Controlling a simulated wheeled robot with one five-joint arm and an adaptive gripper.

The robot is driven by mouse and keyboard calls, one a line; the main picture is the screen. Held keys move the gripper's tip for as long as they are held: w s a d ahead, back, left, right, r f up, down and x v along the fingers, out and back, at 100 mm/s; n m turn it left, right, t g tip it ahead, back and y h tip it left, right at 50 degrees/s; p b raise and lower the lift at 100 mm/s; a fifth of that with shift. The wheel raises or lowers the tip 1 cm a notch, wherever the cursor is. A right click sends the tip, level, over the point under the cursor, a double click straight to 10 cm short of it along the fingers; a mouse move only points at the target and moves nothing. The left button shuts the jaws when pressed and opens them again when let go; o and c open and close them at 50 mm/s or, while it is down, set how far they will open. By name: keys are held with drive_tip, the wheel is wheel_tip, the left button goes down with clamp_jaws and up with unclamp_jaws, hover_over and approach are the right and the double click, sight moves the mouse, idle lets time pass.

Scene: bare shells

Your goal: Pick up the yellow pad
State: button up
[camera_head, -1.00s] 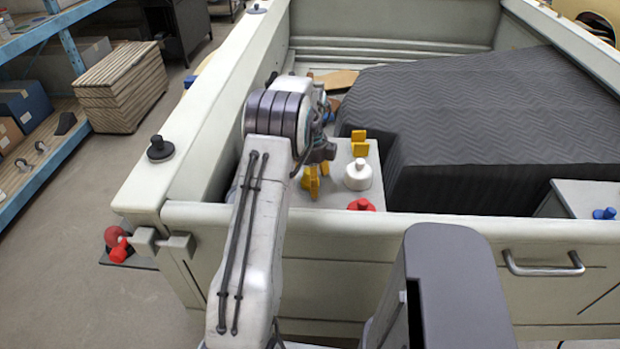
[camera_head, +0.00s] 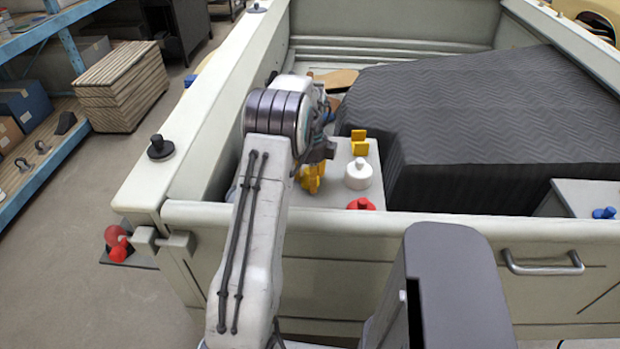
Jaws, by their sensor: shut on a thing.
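My gripper (camera_head: 312,176) is low over the left part of a light grey box top (camera_head: 336,203), inside the open bed. It is shut on a yellow pad (camera_head: 313,182), partly hidden by my wrist and jaws. Where the jaws end and the pad begins is hard to tell, and I cannot tell whether the pad touches the box top. A second yellow piece (camera_head: 360,148), with a base and an upright tab, stands at the back of the same top, apart from my gripper.
A white round knob (camera_head: 358,175) and a red knob (camera_head: 361,204) stand right of my gripper. A large dark quilted block (camera_head: 500,115) rises to their right. The bed's front wall (camera_head: 440,228) and left wall (camera_head: 190,150) enclose the space. A blue knob (camera_head: 605,214) sits far right.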

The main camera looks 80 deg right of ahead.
wheel_tip(320, 180, up, 18)
drive_tip(key=p, duration=0.1)
idle(0.8)
drive_tip(key=o, duration=0.4)
clamp_jaws()
